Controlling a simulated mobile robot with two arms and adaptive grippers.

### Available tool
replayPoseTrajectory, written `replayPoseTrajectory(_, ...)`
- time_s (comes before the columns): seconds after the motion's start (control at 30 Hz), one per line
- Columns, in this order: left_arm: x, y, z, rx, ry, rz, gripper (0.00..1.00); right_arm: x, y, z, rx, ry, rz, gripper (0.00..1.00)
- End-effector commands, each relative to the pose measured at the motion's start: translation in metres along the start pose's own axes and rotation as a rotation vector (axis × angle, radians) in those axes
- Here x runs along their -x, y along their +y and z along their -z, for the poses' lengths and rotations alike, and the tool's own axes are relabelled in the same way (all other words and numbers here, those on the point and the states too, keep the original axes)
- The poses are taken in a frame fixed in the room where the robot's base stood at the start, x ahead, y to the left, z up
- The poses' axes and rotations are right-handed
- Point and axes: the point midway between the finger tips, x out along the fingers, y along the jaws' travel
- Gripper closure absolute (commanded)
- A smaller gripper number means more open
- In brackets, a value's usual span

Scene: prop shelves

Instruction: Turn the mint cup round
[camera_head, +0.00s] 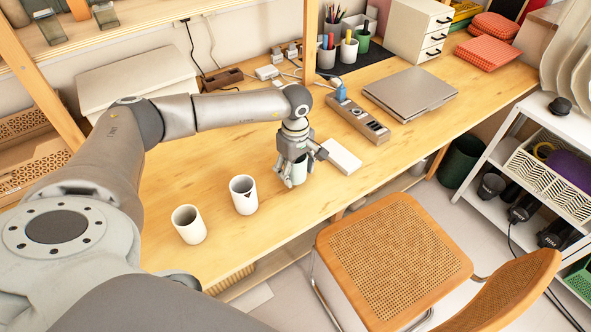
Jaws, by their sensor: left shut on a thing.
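The mint cup (300,171) stands upright at the front part of the wooden desk (225,125). My left gripper (293,174) reaches down over it from above and is shut on it. The fingers hide much of the cup, so I cannot see any mark on it or tell which way it faces. The cup looks to be on or just above the desk top; I cannot tell which. My right gripper is not in view.
A white box (342,157) lies close at right. A chair (394,258) stands in front.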

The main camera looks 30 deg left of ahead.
Motion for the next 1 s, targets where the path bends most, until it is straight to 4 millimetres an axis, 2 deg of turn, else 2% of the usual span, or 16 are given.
replayPoseTrajectory(0.23, -0.001, 0.0, 0.0, -0.3, 0.0, -0.001, 0.66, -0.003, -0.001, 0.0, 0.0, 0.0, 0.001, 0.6)
replayPoseTrajectory(0.3, -0.004, 0.0, 0.0, -0.386, 0.001, -0.002, 0.66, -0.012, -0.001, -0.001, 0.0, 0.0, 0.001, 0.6)
replayPoseTrajectory(1.0, -0.003, 0.0, 0.0, -1.238, 0.001, -0.002, 0.66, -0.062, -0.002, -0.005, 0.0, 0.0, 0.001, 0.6)
